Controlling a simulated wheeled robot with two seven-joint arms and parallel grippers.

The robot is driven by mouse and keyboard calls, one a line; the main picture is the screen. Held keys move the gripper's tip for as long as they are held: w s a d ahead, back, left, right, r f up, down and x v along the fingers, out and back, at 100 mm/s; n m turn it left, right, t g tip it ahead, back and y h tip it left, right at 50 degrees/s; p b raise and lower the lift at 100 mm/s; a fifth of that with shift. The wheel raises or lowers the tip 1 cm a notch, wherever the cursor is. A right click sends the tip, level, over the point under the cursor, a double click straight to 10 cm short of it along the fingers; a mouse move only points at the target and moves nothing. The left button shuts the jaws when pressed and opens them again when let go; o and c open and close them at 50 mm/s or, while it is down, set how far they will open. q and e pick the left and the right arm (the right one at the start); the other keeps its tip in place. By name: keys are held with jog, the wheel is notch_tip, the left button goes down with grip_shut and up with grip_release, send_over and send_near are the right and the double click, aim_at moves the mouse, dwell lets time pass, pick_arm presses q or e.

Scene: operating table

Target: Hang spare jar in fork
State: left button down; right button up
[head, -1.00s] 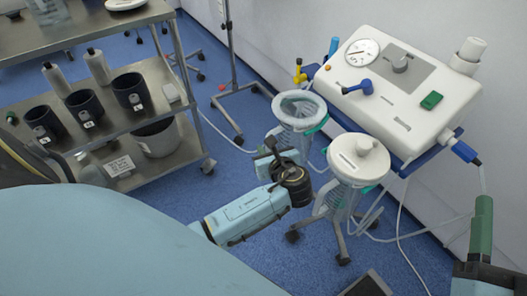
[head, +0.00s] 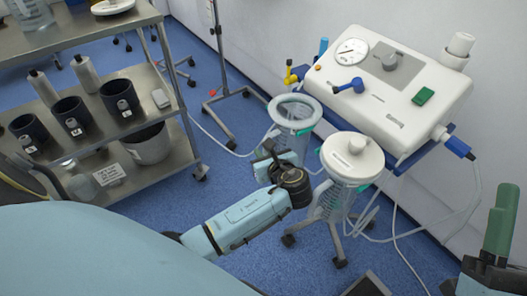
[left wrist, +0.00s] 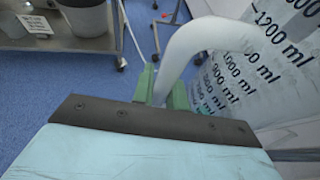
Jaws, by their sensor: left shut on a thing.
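An open clear jar (head: 295,109) with a pale rim is beside the wall unit. My left gripper (head: 272,164) is just in front of its lower part. In the left wrist view, the green fingertips (left wrist: 164,94) are shut on a curved white handle (left wrist: 188,52), with the graduated jar wall (left wrist: 240,75) right behind. A second jar (head: 352,158) with a white lid stands to the right, close to the gripper. I cannot make out the fork clearly.
The white suction unit (head: 400,90) with a gauge and hoses is behind the jars. A steel cart (head: 165,105) with dark cups is at left.

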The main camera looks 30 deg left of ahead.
pick_arm(q)
jog(key=c, duration=1.3)
grip_release()
